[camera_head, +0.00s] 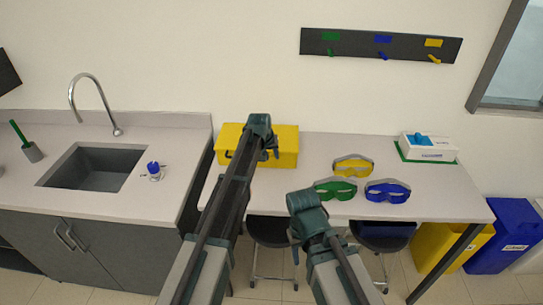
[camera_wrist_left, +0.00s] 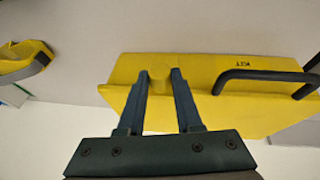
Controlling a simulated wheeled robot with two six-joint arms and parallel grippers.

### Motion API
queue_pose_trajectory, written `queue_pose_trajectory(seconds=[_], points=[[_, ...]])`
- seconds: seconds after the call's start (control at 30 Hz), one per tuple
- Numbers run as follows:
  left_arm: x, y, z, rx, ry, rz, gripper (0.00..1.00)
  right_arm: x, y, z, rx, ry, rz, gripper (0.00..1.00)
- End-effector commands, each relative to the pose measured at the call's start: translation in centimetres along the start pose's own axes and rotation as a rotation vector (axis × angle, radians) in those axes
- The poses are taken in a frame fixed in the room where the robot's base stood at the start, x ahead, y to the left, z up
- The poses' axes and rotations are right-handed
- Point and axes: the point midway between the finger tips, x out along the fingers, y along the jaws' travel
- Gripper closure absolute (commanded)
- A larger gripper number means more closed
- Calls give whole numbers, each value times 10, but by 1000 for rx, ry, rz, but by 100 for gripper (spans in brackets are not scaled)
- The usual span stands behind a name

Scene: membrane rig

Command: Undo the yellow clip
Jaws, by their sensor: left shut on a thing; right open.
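A yellow box marked KIT (camera_head: 285,143) stands on the table against the wall. The wrist view shows the box (camera_wrist_left: 225,72) with a black handle (camera_wrist_left: 265,76) and, left of the handle, a small yellow clip (camera_wrist_left: 159,85) at its edge. My left gripper (camera_wrist_left: 160,75) is shut on the yellow clip, one finger on each side of it. In the head view my left gripper (camera_head: 270,150) is in front of the box and hides its middle, including the clip. My right gripper (camera_head: 295,248) is open and empty, low in front of the table's front edge.
Yellow goggles (camera_head: 352,161), green goggles (camera_head: 335,183) and blue goggles (camera_head: 387,186) lie on the table (camera_head: 445,201), right of the box. A white box (camera_head: 428,148) stands at the back right. A counter with a sink (camera_head: 95,168) is left. Stools (camera_head: 270,232) stand below the table.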

Motion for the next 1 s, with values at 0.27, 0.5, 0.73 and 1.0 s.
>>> queue_pose_trajectory(seconds=[0.27,0.5,0.73,1.0], points=[[1,0,2,1,8,1,100,2,0,0,0,0,0,50],[4,-2,17,14,103,7,100,20,-2,-1,1,0,0,50],[9,-4,34,38,273,18,100,52,-5,-3,1,0,0,50],[15,-6,47,66,455,30,100,91,-9,-5,1,0,0,50]])
